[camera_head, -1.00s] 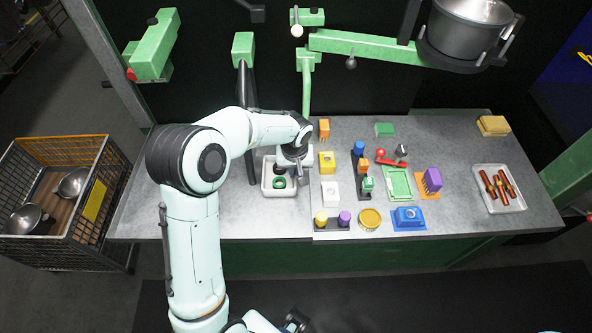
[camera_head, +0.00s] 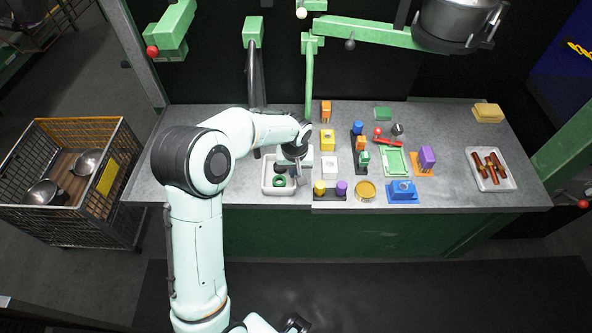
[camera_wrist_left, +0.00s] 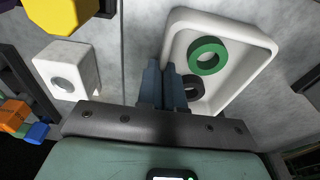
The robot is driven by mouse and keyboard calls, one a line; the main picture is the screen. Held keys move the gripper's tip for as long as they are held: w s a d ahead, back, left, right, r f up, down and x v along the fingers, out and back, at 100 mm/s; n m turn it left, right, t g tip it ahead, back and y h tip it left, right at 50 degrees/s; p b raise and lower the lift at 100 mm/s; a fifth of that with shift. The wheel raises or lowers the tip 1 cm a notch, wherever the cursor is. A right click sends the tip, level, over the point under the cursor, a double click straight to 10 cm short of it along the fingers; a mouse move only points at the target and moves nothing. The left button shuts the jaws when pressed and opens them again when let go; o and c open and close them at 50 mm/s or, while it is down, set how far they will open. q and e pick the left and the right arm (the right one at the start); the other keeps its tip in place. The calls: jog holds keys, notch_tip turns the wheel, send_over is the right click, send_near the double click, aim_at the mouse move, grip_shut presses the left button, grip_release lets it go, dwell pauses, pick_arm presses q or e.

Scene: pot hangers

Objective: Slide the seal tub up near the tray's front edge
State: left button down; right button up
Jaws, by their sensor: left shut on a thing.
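The seal tub (camera_head: 266,187) is a white open tub with rounded corners near the counter's front edge, left of the blocks. In the left wrist view the tub (camera_wrist_left: 262,48) holds a green ring (camera_wrist_left: 207,55) and a dark ring (camera_wrist_left: 193,88). My left gripper (camera_head: 293,172) is at the tub's right side in the head view. In the left wrist view its fingers (camera_wrist_left: 164,82) are together at the tub's side wall, shut on it. They hide part of that wall. A dark end piece, possibly my right gripper (camera_head: 298,323), shows at the bottom; its jaws are unclear.
Right of the tub stand a white block (camera_head: 329,167), a yellow block (camera_head: 327,140) and a dark holder with yellow and purple cylinders (camera_head: 330,195). A white tray with brown sticks (camera_head: 488,184) lies far right. A wire basket (camera_head: 110,222) stands left of the counter (camera_head: 235,192).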

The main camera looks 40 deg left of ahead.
pick_arm(q)
jog(key=shift+s+d+f, duration=0.3)
jog(key=shift+s+f, duration=0.05)
jog(key=shift+s, duration=0.25)
pick_arm(e)
jog(key=shift+s+d, duration=0.25)
jog(key=shift+s, duration=0.05)
pick_arm(q)
jog(key=c, duration=1.2)
grip_release()
jog(key=shift+w+a+r, duration=0.1)
jog(key=shift+w, duration=0.05)
jog(key=shift+r, duration=0.3)
notch_tip(320, 180, up, 13)
jog(key=s+d, duration=0.1)
jog(key=shift+f+p, duration=0.15)
jog(key=shift+p, duration=0.3)
pick_arm(e)
jog(key=shift+w+r, duration=0.3)
jog(key=shift+r, duration=0.2)
